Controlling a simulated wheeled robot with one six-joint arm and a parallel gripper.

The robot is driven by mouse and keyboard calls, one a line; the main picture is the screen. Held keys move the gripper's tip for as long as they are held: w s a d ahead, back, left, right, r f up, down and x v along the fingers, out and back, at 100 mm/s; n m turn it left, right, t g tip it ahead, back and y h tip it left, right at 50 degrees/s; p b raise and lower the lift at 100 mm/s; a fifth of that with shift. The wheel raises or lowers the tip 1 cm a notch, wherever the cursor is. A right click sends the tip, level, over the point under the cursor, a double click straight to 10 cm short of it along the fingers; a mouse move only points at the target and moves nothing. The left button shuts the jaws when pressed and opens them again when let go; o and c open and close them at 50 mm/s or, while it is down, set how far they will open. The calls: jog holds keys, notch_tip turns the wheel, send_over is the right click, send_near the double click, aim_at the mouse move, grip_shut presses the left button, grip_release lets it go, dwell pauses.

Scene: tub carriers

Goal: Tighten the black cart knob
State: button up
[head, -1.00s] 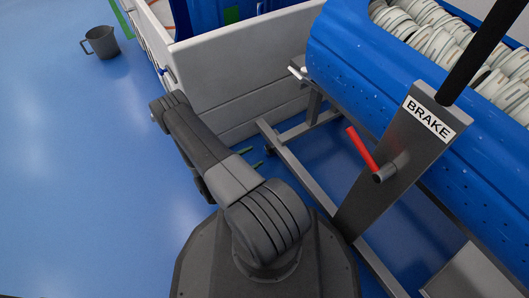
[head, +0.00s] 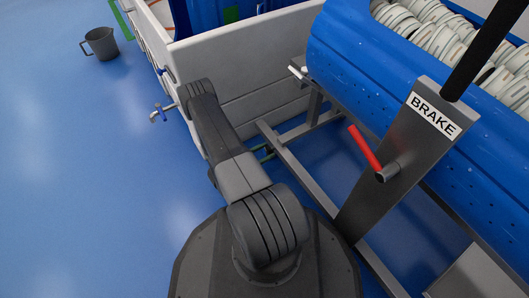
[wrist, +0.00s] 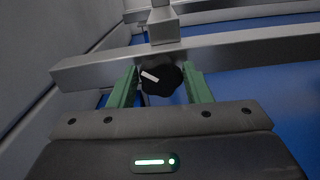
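The black knob (wrist: 160,78) with a white mark on its face shows in the wrist view, in front of a grey metal frame bar (wrist: 235,50). My gripper (wrist: 161,80) has its two green fingers apart, one on each side of the knob. Only narrow gaps show beside the knob, and contact is unclear. The knob is hidden there.
A brake post (head: 395,150) with a red lever (head: 364,147) stands right of my arm, beside a blue tub (head: 360,75) of white pieces. A white-walled carrier (head: 250,70) stands ahead. A grey jug (head: 101,44) is on the open floor at left.

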jog(key=c, duration=0.5)
jog(key=shift+o, duration=0.2)
jog(key=shift+m, duration=0.4)
jog(key=m, duration=0.4)
jog(key=shift+s+m, duration=0.1)
jog(key=shift+m, duration=0.2)
jog(key=shift+f+m, duration=0.15)
jog(key=shift+m, duration=2.05)
jog(key=shift+d, duration=0.1)
jog(key=o, duration=1)
jog(key=shift+c, duration=0.2)
